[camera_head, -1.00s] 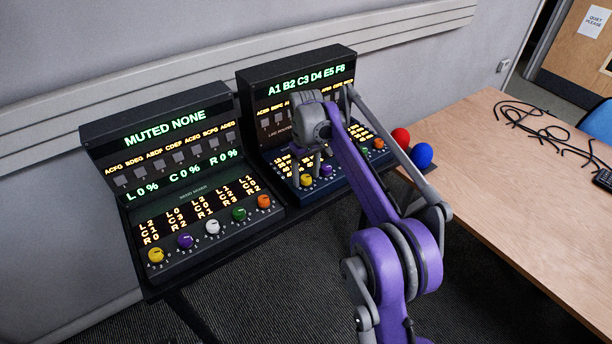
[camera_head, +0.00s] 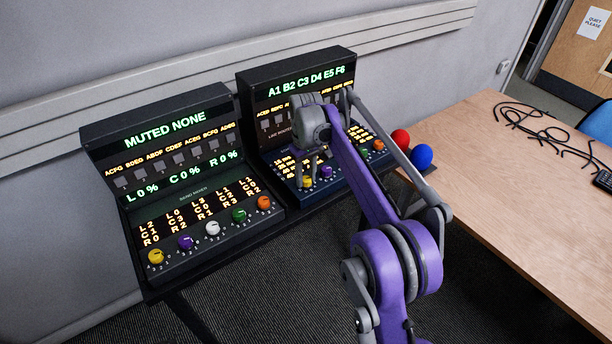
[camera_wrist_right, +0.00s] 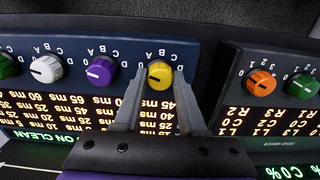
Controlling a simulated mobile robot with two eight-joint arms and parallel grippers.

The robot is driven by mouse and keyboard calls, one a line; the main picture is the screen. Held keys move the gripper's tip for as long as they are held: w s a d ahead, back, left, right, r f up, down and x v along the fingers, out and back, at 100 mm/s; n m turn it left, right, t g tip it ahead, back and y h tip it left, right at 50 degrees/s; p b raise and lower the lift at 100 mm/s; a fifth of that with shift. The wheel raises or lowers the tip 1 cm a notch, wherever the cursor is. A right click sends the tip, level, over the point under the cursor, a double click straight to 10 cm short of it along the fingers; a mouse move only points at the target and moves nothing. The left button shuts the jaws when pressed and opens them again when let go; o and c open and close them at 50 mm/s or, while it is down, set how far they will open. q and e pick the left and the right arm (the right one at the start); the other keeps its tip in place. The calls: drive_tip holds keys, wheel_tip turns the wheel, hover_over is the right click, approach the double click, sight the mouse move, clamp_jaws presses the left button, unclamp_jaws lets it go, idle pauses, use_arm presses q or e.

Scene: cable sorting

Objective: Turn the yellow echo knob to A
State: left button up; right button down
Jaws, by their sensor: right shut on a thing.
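The yellow echo knob (camera_head: 307,182) is at the left end of the front row on the right console (camera_head: 275,165). It also shows in the right wrist view (camera_wrist_right: 160,74), ringed by small letters seen upside down. A dark mark on its face seems to point to the left of that view; the exact letter is hard to tell. My right gripper (camera_wrist_right: 160,80) reaches down with one finger on each side of the yellow knob and is shut on it. In the head view the gripper (camera_head: 309,176) partly covers the console. My left gripper is not in view.
A purple knob (camera_wrist_right: 101,71) and a white knob (camera_wrist_right: 46,68) sit in the same row. The left console (camera_head: 190,225) stands close beside, with its orange knob (camera_wrist_right: 261,83) near. Red (camera_head: 400,138) and blue (camera_head: 422,154) balls are right of the arm.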

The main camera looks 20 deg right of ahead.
drive_tip(key=m+p, duration=0.1)
drive_tip(key=m, duration=0.2)
drive_tip(key=shift+r+m, duration=0.1)
drive_tip(key=shift+m, duration=0.2)
drive_tip(key=shift+m+p, duration=0.6)
drive_tip(key=shift+m, duration=0.9)
drive_tip(key=shift+c, duration=2.4)
unclamp_jaws()
